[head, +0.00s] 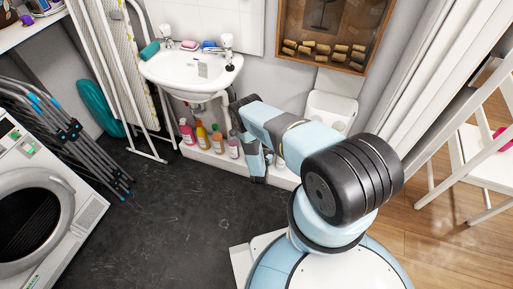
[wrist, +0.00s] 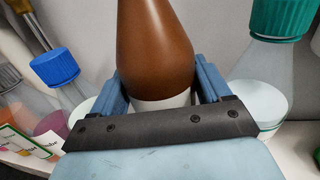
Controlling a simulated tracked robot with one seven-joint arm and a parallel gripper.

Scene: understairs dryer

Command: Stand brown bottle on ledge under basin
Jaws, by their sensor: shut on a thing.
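The brown bottle (wrist: 155,45) is upright between the two blue fingers of my gripper (wrist: 160,80) in the wrist view, with a white band low on it. The gripper is shut on it. Its base is hidden, so I cannot tell whether it touches the ledge. In the head view my arm hides the bottle. The white ledge (head: 205,157) runs along the wall under the white basin (head: 190,72).
Several bottles, including a pink one (head: 187,133) and an orange one (head: 202,136), stand on the ledge. In the wrist view a blue-capped bottle (wrist: 55,68) is left of the brown bottle and a green-capped bottle (wrist: 280,20) right. The dark floor (head: 170,220) is clear.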

